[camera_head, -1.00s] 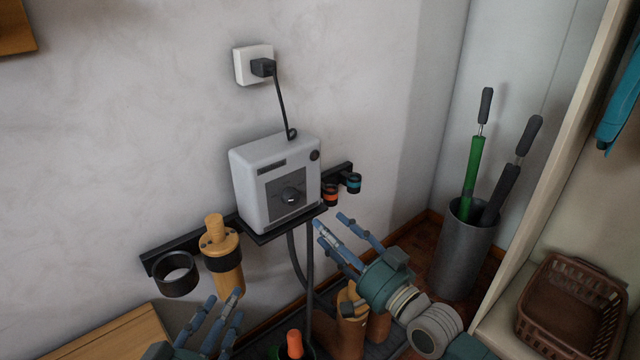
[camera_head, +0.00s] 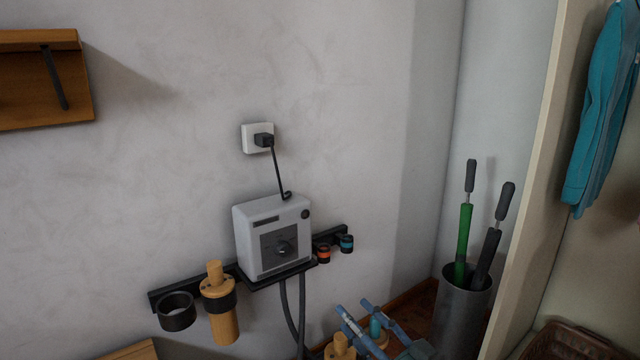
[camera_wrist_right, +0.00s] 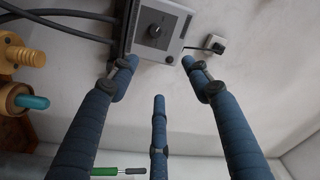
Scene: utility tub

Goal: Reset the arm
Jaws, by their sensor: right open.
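My right gripper (camera_head: 362,318) is at the bottom of the head view, right of the hoses below the grey box. Its blue fingers are spread and empty. In the right wrist view the open fingers (camera_wrist_right: 160,75) point toward the grey control box (camera_wrist_right: 160,28), with nothing between them. The same box (camera_head: 272,238) with a dial sits on a wall shelf in the head view. My left gripper is not in the head view.
A black wall rail carries an empty ring (camera_head: 177,312) and a wooden bottle (camera_head: 219,305). A metal bin (camera_head: 462,315) with two umbrellas stands at right, beside a cabinet panel (camera_head: 530,180). A brown basket (camera_head: 570,343) sits lower right. A wall socket (camera_head: 257,138) holds a plug.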

